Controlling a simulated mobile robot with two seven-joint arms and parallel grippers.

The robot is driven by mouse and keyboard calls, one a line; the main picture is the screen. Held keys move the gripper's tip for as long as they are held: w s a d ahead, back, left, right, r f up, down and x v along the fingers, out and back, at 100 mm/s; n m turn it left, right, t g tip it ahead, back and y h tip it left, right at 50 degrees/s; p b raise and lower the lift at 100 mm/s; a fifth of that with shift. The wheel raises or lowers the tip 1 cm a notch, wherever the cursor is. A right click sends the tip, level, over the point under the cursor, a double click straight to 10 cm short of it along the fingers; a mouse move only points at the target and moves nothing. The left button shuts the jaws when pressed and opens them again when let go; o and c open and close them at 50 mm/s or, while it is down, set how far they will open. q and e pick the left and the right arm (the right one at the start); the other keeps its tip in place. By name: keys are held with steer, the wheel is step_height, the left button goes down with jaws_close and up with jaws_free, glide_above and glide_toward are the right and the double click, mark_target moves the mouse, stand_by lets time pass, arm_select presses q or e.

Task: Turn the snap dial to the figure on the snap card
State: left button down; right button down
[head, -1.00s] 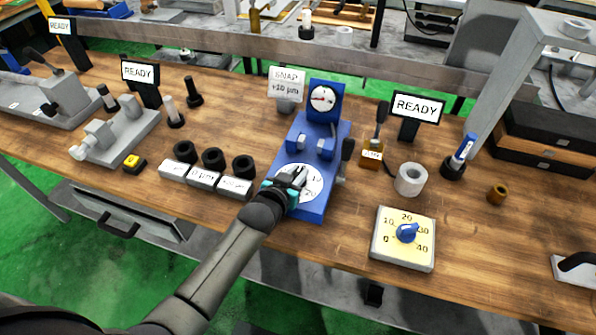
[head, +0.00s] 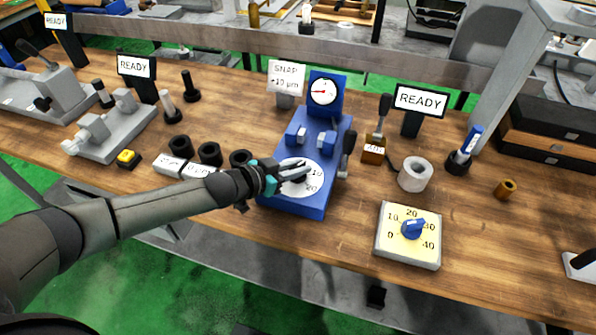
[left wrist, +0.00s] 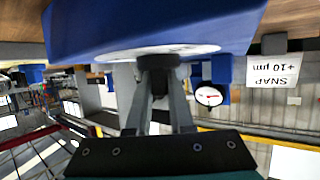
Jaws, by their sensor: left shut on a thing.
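The snap card (head: 287,77) stands behind the blue fixture and reads "SNAP +10 µm"; it appears upside down in the left wrist view (left wrist: 270,76). The snap dial (head: 312,188) is a white disc on the front of the blue fixture (head: 293,208); figures 10 and 20 show on its right side. My left gripper (head: 295,171) reaches in from the left over the disc and covers part of it. In the left wrist view its fingers (left wrist: 158,88) are shut on the dial's dark knob (left wrist: 158,62). The dial's pointer cannot be made out. My right gripper is not seen.
A round gauge (head: 323,92) tops the fixture, with a dark lever (head: 348,147) at its right. A cream box with a blue knob (head: 413,229) lies right; a white ring (head: 415,174) stands behind it. Black rings and labelled blocks (head: 198,170) sit close left.

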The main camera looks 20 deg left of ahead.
arm_select(q)
steer(key=shift+w+a+m+g+h+b, duration=0.1)
steer(key=shift+m+g+h+b, duration=0.7)
steer(key=shift+m+h+b, duration=0.35)
steer(key=shift+m+g+h, duration=0.45)
steer(key=shift+m+g, duration=0.2)
steer(key=shift+g, duration=0.05)
steer(key=shift+m+g+h, duration=0.7)
steer(key=shift+m+g, duration=0.2)
steer(key=shift+m, duration=0.1)
steer(key=c, duration=0.8)
jaws_free()
